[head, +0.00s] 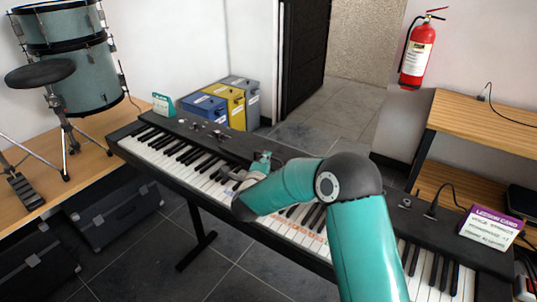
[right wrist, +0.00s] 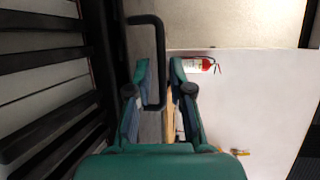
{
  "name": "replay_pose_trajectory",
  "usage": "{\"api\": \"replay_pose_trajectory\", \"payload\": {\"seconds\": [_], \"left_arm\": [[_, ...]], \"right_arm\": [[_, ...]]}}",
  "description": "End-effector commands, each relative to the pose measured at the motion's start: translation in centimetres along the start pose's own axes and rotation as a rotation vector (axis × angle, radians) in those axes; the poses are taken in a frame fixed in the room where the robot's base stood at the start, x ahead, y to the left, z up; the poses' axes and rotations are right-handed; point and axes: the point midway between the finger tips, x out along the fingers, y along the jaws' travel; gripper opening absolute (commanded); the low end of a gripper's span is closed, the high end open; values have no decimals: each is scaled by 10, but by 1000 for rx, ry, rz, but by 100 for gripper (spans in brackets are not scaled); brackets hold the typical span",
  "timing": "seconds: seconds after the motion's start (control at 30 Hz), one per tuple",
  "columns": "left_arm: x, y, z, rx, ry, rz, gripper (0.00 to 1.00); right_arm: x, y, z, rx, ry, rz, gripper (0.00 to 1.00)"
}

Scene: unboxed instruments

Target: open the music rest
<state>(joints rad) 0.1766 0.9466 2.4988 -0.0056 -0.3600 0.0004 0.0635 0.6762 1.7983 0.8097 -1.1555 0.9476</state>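The digital piano (head: 165,165) stands across the middle of the head view, with its keys facing me. A black wire loop (right wrist: 160,45), which looks like part of the music rest, shows in the right wrist view beside the piano keys. My right gripper (head: 262,159) is over the back part of the piano. In the right wrist view its fingers (right wrist: 160,72) are apart, with one side of the loop in the gap between them. I cannot tell whether they touch it. In the head view my right arm and gripper hide the rest. My left gripper is not in view.
A purple and white lesson card (head: 490,230) stands at the piano's right end, near a plugged cable. A small teal item (head: 162,104) stands at its far left end. Drums and a stool are at left, bins behind, and a wooden shelf at right.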

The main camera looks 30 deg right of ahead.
Motion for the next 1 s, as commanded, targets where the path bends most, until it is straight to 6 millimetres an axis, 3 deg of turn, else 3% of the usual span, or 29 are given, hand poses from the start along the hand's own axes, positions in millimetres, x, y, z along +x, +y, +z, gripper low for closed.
{"api": "replay_pose_trajectory", "payload": {"seconds": [0.2,0.57,0.7,1.0], "left_arm": [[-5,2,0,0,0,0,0],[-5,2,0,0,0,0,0],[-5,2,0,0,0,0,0],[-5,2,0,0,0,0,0]], "right_arm": [[25,0,0,-2,1,1,21],[30,0,0,-1,-1,0,21],[30,0,0,-1,0,0,1],[29,1,0,-2,0,3,0]]}}
